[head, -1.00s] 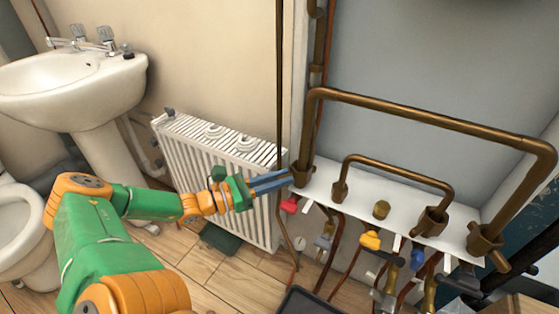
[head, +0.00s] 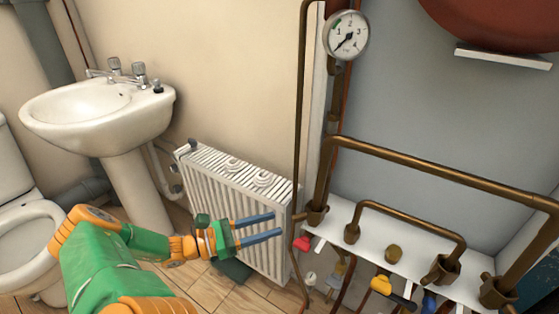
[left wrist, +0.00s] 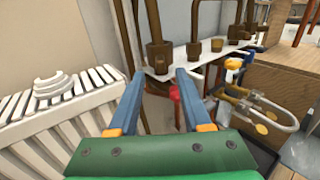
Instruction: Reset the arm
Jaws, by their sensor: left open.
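My left arm comes in from the lower left of the head view. Its gripper (head: 277,225) is open and empty, with two blue fingers apart, pointing right in front of the white radiator (head: 215,190). In the left wrist view the open fingers (left wrist: 158,75) point toward the white shelf (left wrist: 205,52) with brown pipes, and nothing is between them. The red valve handle (head: 302,243) is just beyond the fingertips in the head view; it also shows in the left wrist view (left wrist: 174,93). My right gripper is not in view.
Copper pipes (head: 440,167) rise from the white shelf (head: 375,243). A yellow valve handle (head: 381,285) is below it. A pressure gauge (head: 346,37) hangs above. A sink (head: 105,125) and toilet (head: 25,245) stand at left. The wooden floor shows little free room.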

